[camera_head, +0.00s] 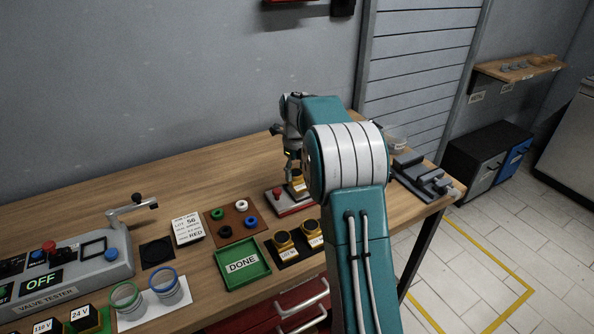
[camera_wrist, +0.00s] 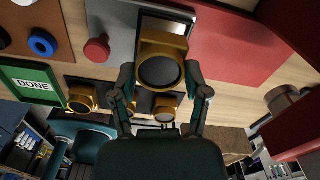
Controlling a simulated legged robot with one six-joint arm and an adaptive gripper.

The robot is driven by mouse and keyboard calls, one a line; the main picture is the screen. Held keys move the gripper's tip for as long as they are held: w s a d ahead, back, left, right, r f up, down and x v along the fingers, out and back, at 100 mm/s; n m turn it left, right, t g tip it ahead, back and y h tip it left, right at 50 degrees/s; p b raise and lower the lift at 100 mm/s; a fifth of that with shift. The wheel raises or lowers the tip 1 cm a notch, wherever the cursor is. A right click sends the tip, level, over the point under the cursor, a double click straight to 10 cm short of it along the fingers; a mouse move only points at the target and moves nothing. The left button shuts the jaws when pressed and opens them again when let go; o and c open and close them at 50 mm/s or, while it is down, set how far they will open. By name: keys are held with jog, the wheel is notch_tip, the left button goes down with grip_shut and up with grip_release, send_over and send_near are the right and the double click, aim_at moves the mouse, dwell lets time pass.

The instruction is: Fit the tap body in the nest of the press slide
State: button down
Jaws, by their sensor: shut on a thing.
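My gripper (camera_wrist: 160,72) is shut on a yellow tap body (camera_wrist: 161,44) with a round dark face, one finger on each side of it. In the head view the held tap body (camera_head: 298,186) is under my gripper (camera_head: 292,166), over the press base. The press (camera_head: 293,210) has a red and grey base with a red knob (camera_head: 277,195) at its left; the knob (camera_wrist: 97,50) also shows in the wrist view. A grey plate with a dark frame (camera_wrist: 165,24) lies behind the tap body. The tap body hides much of the nest, and I cannot tell whether it touches it.
A green DONE tray (camera_head: 243,266) and a brown board with coloured rings (camera_head: 233,220) lie left of the press. A valve tester (camera_head: 70,275) stands far left.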

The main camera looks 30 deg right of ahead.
dwell(0.4)
jog(key=shift+d+f, duration=0.1)
jog(key=shift+f, duration=0.45)
jog(key=shift+f, duration=0.15)
jog(key=shift+f, duration=0.35)
jog(key=shift+f, duration=0.1)
dwell(0.5)
grip_release()
